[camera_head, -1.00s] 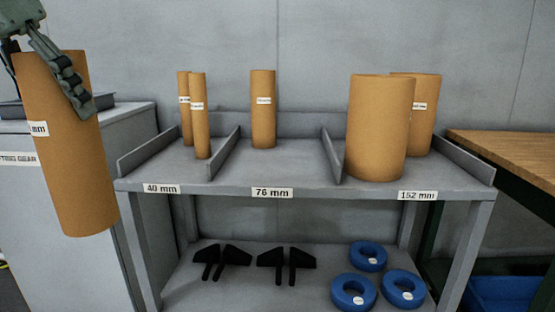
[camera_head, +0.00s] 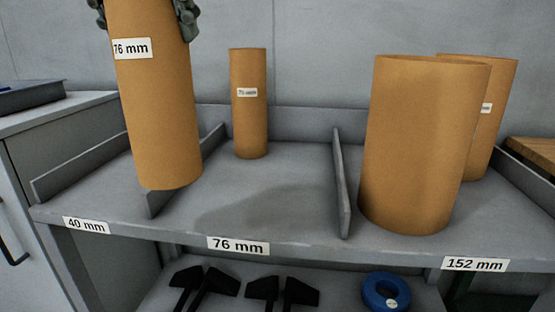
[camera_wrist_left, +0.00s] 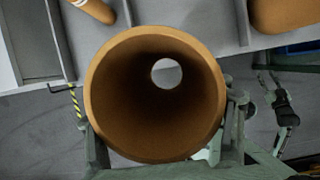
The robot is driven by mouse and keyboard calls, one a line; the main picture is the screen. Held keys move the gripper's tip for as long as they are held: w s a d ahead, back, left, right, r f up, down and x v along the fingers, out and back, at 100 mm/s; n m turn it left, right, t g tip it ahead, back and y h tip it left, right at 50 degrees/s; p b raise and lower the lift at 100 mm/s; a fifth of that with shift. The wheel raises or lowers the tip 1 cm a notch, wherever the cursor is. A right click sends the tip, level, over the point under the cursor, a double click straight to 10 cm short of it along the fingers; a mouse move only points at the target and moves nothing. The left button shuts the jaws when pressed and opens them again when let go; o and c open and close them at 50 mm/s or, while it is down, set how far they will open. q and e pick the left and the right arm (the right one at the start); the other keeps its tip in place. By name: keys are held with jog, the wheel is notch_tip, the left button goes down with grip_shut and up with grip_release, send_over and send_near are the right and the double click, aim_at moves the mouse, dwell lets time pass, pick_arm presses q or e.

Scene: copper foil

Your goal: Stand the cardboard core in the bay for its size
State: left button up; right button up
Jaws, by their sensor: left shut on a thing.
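A cardboard core (camera_head: 158,120) labelled "76 mm" is held nearly upright by my left gripper (camera_head: 143,12) near its top. In the left wrist view I look down the hollow core (camera_wrist_left: 100,100), with the fingers (camera_wrist_left: 160,135) on either side of it. In the head view the core's lower end appears in front of the divider between the 40 mm and 76 mm bays. A shadow lies on the 76 mm bay floor (camera_head: 270,205). A core (camera_head: 248,105) stands at the back of that bay. My right gripper is not identifiable in the head view.
Two wide cores (camera_head: 420,150) stand in the 152 mm bay, right of a low divider (camera_head: 342,185). The front of the 76 mm bay is clear. Black brackets (camera_head: 205,285) and a blue ring (camera_head: 386,291) lie on the lower shelf. A grey cabinet (camera_head: 60,130) stands left.

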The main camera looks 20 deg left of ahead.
pick_arm(q)
jog(key=w+a+f, duration=0.2)
jog(key=w+f, duration=0.8)
jog(key=w, duration=0.2)
jog(key=shift+a+f, duration=0.3)
jog(key=shift+f, duration=0.1)
pick_arm(e)
jog(key=shift+w+a+r+t, duration=0.25)
jog(key=shift+w+a+r, duration=0.15)
jog(key=shift+w, duration=0.15)
jog(key=shift+w+a+r+t, duration=0.25)
jog(key=shift+w+a+r, duration=0.1)
jog(key=shift+w, duration=0.15)
pick_arm(q)
jog(key=shift+f+b, duration=0.1)
jog(key=shift+b, duration=0.2)
pick_arm(e)
jog(key=shift+w+a+r+y, duration=0.15)
jog(key=shift+w+a+y, duration=0.05)
jog(key=shift+w+y, duration=0.1)
jog(key=shift+t, duration=0.3)
pick_arm(q)
jog(key=o, duration=1.8)
pick_arm(e)
jog(key=shift+a+r, duration=0.15)
jog(key=shift+a, duration=0.05)
